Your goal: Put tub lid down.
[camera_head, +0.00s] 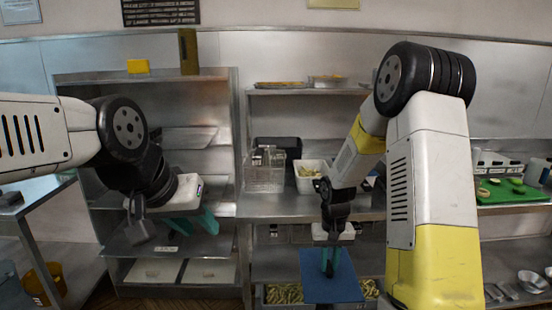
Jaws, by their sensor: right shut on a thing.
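My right gripper (329,263) points down and is shut on a flat blue tub lid (334,290). The lid is in the lower middle of the head view, below my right wrist. Behind and partly hidden by the lid is a tub of cut fries (284,294), low under the counter, with fries showing on both sides of the lid. I cannot tell whether the lid touches the tub. My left gripper (197,225) is open and empty, with its teal fingers apart in front of the left shelf rack.
A wire fryer basket (264,174) and a white container of fries (311,178) stand on the steel counter. A green cutting board (512,193) with vegetables is at the right. Metal bowls (532,281) sit low right. A yellow bucket (45,283) is low left.

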